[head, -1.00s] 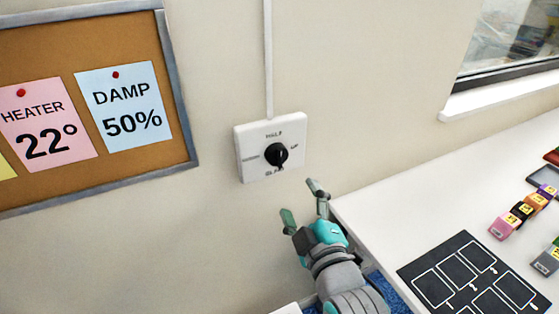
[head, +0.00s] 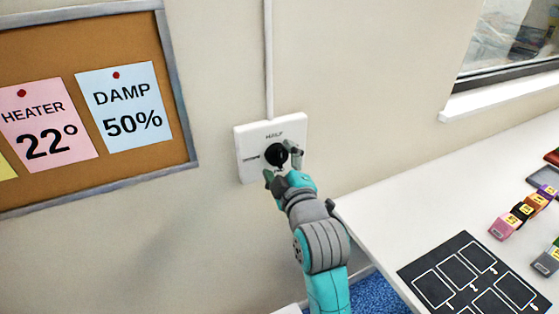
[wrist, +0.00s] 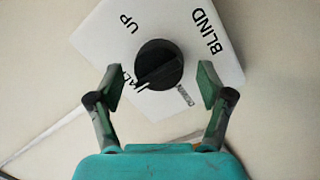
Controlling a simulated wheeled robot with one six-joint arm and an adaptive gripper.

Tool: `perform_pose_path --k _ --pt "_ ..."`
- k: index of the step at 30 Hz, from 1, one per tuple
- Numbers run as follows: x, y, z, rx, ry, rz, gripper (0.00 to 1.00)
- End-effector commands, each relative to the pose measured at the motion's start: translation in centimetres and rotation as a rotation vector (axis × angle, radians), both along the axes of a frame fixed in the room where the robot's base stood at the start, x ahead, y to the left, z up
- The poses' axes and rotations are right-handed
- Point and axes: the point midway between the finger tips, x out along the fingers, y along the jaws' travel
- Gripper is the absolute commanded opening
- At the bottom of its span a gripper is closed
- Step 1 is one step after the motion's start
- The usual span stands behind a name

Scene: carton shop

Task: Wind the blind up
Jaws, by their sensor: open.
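The white blind switch plate (head: 246,168) is on the wall, with a round black knob (head: 276,154) at its middle. In the wrist view the plate (wrist: 110,45) reads BLIND, UP, DOWN and a partly covered HALF around the knob (wrist: 159,62). A ridge on the knob slants toward the HALF word; I cannot tell which end is its pointer. My gripper (head: 281,164) is open in front of the knob. In the wrist view my gripper's fingertips (wrist: 158,78) are on either side of the knob, with gaps between. I cannot tell the remaining depth.
A cork board (head: 90,170) with heater and damp notes hangs left of the plate. A white table (head: 385,200) with a black marked mat (head: 437,276) and small coloured blocks (head: 524,212) is at the right. A window sill (head: 495,98) is above it.

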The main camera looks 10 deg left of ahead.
Motion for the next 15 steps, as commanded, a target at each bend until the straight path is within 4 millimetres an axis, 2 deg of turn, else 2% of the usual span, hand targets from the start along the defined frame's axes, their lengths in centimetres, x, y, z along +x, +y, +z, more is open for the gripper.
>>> perform_pose_path --k 9,10,15 --pt "0.28 0.12 0.02 0.000 -0.001 -0.001 0.79" --pt "0.28 0.12 0.02 0.000 -0.001 -0.001 0.76" --pt "0.28 0.11 0.01 0.000 -0.001 -0.001 0.34"
